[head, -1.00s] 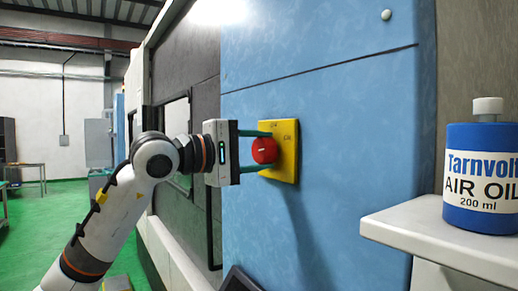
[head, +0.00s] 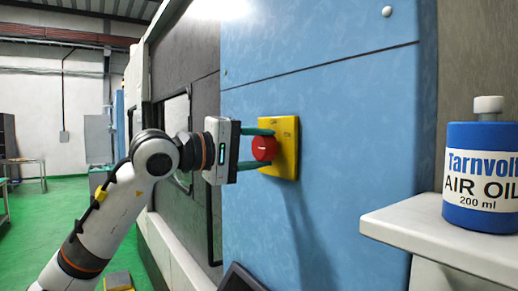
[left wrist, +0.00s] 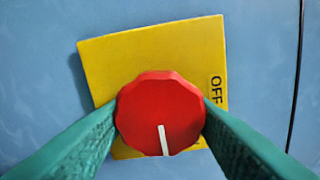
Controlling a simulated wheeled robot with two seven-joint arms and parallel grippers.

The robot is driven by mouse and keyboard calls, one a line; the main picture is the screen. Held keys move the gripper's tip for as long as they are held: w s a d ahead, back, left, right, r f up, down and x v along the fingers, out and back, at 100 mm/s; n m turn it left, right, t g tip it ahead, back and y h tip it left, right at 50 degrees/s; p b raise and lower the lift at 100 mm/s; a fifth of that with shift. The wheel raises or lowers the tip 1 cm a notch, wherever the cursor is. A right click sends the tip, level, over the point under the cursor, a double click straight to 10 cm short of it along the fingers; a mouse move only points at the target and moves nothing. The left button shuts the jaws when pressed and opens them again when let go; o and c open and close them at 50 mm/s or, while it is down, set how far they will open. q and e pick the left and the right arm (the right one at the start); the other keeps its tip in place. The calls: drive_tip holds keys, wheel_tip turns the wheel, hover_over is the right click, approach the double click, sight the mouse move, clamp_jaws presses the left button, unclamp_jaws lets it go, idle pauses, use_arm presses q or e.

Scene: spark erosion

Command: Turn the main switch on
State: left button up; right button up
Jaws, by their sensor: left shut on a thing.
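The main switch is a red round knob (head: 264,148) on a yellow plate (head: 287,133) fixed to the blue panel. In the left wrist view the red knob (left wrist: 160,110) has a white mark that points down in the picture, and the yellow plate (left wrist: 140,55) carries the word OFF at its right side. My left gripper (head: 262,149) reaches in from the left with its green fingers on either side of the knob, shut on it. The mark does not point at OFF. The right gripper is not in view.
A white shelf (head: 440,232) juts out at the right with a blue AIR OIL bottle (head: 482,175) on it. The blue panel (head: 340,120) around the switch is flat and clear. A dark screen edge (head: 240,279) shows below.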

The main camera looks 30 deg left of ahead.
use_arm(q)
drive_tip(key=o, duration=1)
drive_tip(key=shift+c, duration=0.2)
drive_tip(key=b+v, duration=0.4)
drive_tip(key=v, duration=0.8)
drive_tip(key=shift+f, duration=0.1)
